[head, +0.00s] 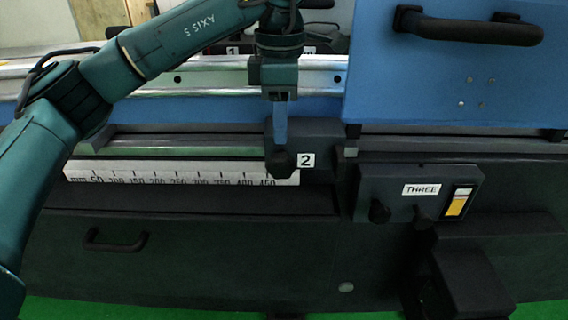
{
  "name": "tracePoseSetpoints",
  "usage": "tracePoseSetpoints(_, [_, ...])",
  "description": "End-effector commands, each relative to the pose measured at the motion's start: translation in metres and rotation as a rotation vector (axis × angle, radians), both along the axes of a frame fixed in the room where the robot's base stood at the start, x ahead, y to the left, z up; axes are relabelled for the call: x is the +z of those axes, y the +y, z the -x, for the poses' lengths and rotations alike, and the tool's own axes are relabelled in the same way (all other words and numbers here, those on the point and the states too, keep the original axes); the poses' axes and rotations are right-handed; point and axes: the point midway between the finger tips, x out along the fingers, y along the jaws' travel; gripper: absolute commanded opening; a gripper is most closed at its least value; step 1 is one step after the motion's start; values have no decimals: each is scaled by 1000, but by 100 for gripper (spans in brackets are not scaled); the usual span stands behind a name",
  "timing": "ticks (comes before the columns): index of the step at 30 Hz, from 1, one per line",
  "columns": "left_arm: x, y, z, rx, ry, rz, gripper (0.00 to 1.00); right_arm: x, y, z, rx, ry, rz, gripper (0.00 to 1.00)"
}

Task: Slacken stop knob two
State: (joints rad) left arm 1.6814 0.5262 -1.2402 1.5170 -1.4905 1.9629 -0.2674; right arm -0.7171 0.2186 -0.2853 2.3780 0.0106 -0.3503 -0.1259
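Stop knob two (281,164) is a dark, lobed knob on the front of a dark stop block (325,142), beside a white label marked 2. My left gripper (280,146) comes down from above, with its fingers in front of the block and their tips at the top of the knob. From this angle the fingers overlap, so I cannot tell whether they are apart or closed on the knob. My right gripper is not in view.
A millimetre scale (180,178) runs left of the knob. A blue cover with a black handle (468,27) stands at the upper right. A control box labelled THREE (420,195) with small knobs juts out at the lower right. A drawer handle (115,242) is at the lower left.

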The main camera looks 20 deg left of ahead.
Motion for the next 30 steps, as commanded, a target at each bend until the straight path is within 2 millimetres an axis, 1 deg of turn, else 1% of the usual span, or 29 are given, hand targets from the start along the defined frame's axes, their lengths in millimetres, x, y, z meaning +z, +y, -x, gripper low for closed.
tracePoseSetpoints(1, [-15, 1, 0, 0, 2, -1, 32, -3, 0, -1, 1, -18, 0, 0])
tracePoseSetpoints(6, [-49, 0, 0, -1, 2, 1, 32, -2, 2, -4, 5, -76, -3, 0])
tracePoseSetpoints(9, [-63, 0, 0, 0, 1, 1, 32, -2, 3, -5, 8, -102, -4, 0])
tracePoseSetpoints(12, [-73, 0, 0, -1, 1, 1, 32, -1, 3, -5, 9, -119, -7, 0])
tracePoseSetpoints(17, [-80, 0, 0, -1, -1, 3, 32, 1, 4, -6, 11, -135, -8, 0])
tracePoseSetpoints(25, [-81, 0, 0, -1, -1, 3, 31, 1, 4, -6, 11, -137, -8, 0])
tracePoseSetpoints(30, [-81, 0, 0, -1, -1, 3, 17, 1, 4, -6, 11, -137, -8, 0])
